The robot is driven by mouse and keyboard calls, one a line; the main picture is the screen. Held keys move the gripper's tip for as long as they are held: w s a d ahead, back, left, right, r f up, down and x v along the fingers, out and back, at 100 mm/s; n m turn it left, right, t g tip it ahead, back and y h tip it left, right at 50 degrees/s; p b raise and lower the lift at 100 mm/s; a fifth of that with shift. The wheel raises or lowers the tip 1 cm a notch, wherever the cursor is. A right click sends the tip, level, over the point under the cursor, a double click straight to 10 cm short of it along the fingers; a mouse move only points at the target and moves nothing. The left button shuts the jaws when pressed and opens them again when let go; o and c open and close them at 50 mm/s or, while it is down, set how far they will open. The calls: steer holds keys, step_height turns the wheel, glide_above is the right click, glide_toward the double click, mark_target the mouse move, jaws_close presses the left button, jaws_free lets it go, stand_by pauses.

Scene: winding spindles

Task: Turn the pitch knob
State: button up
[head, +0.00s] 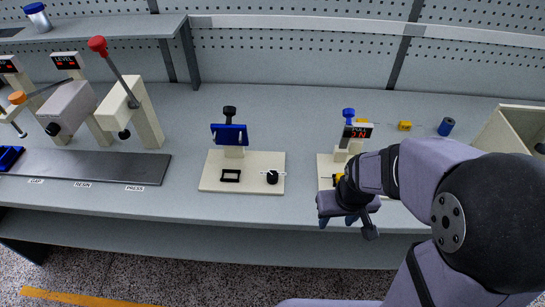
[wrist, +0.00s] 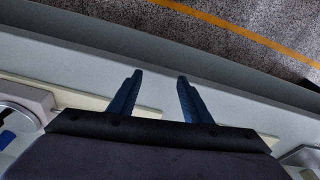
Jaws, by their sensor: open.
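My gripper (head: 337,221) hangs at the front edge of the bench, by the right cream base plate (head: 325,172). In the wrist view my gripper (wrist: 160,80) has its two blue fingers apart with nothing between them. The right station has a cream post with a blue knob (head: 348,113) on top and a display (head: 357,131) that seems to read "PULL 2N". My arm hides much of that base. The middle station has a small black knob (head: 272,177) with a white pointer on its base plate (head: 215,184). I cannot tell which knob is the pitch knob.
A blue block (head: 230,134) sits on the middle station's post. At left stand press-like devices, one with a red-knobbed lever (head: 98,44), behind a dark mat (head: 100,168). A yellow piece (head: 405,126), a blue spool (head: 446,126) and a cream bin (head: 500,130) are at right.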

steer(key=w+a+r+n+g+p, duration=0.1)
steer(key=w+a+r+n+p, duration=0.2)
steer(key=w+a+r+n, duration=0.35)
steer(key=n+g+p, duration=0.1)
steer(key=n+p, duration=0.2)
steer(key=n, duration=0.5)
glide_toward(272, 174)
steer(key=shift+s+d+f, duration=0.25)
steer(key=shift+d+f, duration=0.2)
steer(key=shift+w+a+n, duration=0.15)
steer(key=shift+a+n, duration=0.2)
steer(key=shift+a, duration=0.05)
steer(key=shift+f+p, duration=1.2)
steer(key=shift+f, duration=2.4)
steer(key=c, duration=1.1)
